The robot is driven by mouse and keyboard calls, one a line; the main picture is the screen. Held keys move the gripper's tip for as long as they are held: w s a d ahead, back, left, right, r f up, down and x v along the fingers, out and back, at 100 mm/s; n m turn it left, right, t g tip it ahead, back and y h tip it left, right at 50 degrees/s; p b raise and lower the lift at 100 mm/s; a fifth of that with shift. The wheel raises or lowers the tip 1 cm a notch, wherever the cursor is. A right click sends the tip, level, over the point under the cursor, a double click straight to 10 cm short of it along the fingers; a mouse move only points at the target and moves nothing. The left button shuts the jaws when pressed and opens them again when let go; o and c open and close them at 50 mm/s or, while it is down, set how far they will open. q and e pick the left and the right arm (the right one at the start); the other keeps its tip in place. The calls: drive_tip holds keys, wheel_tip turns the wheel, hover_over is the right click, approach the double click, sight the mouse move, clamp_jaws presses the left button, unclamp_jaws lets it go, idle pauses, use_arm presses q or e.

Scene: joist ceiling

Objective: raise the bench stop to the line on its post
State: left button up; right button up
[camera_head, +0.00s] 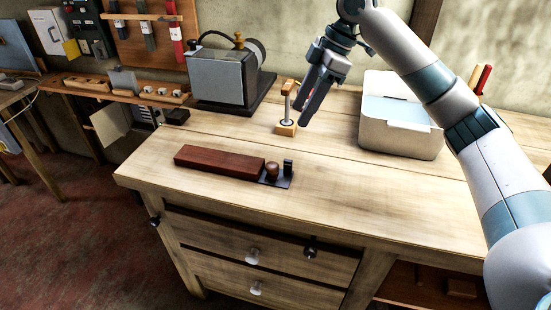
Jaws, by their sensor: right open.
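What looks like the bench stop (286,129) stands on the bench top near the middle of the view. It has a small light wooden block at the bottom, a thin upright metal post (287,106) and a wooden piece (288,87) at the top. A line on the post is too small to make out. My right gripper (302,113) is open and points down, just right of the post. I see no clear contact between its fingers and the stop. My left gripper is not in view.
A reddish-brown wooden bar (219,160) with a round knob lies in front on the bench (340,195). A grey machine (220,80) stands behind left on a dark base. A white bin (402,140) stands to the right. The bench's front middle is clear.

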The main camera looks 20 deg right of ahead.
drive_tip(key=p, duration=0.2)
approach(273, 165)
drive_tip(key=p+x, duration=0.1)
drive_tip(key=x, duration=0.6)
drive_tip(key=shift+w+f, duration=0.1)
drive_tip(key=shift+f, duration=0.05)
drive_tip(key=shift+a+f, duration=0.15)
drive_tip(key=shift+f, duration=0.1)
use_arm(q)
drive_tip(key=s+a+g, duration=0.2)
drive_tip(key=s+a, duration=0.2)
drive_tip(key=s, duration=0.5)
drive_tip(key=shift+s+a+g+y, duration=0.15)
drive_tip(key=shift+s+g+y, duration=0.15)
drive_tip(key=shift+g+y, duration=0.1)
use_arm(e)
drive_tip(key=shift+f, duration=0.2)
drive_tip(key=c, duration=1.1)
use_arm(q)
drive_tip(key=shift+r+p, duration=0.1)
drive_tip(key=shift+p, duration=0.2)
use_arm(e)
drive_tip(key=shift+r, duration=0.15)
clamp_jaws()
